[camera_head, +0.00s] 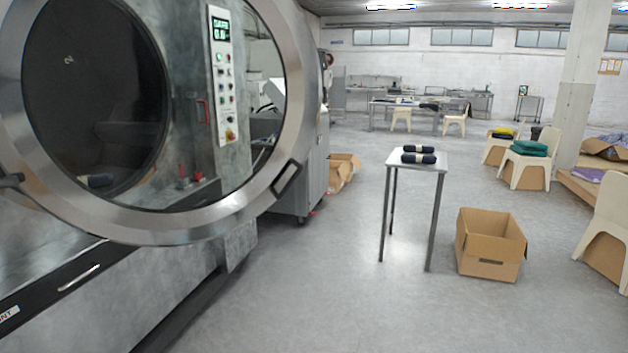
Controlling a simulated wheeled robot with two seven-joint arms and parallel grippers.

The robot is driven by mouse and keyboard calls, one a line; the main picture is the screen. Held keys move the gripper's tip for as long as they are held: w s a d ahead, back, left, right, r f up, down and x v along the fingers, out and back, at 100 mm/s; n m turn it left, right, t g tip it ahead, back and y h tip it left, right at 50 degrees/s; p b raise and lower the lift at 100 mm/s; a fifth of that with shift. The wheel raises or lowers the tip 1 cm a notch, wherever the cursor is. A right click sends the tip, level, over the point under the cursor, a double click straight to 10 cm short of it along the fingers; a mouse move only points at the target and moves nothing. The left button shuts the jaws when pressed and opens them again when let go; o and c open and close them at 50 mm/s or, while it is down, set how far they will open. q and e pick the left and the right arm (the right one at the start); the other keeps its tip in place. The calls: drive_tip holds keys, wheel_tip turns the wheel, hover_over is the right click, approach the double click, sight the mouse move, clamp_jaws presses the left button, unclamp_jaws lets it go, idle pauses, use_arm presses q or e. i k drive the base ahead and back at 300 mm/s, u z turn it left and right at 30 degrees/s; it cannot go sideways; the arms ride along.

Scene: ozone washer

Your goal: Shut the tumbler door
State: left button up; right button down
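The tumbler door (150,224) is a large round metal ring with a glass pane, filling the upper left of the head view. It stands open, swung out from the machine front. A dark latch or handle (287,179) sits on its lower right rim. A dark bracket, perhaps the hinge, shows at its left edge. Through the pane I see the dark round drum opening (90,90) and the control panel (222,75) with a green display. The door's top and far left are cut off by the picture edge. Neither of my grippers is in view.
The grey machine body (170,290) runs along the left below the door. A small table (424,165) with dark rolled items stands at centre right, beside an open cardboard box (488,262). Chairs (527,165) stand farther right. The floor (320,290) between machine and table is clear.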

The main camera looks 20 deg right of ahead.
sight(29, 165)
drive_tip(key=z, duration=0.4)
drive_tip(key=i, duration=1.3)
drive_tip(key=u, duration=0.8)
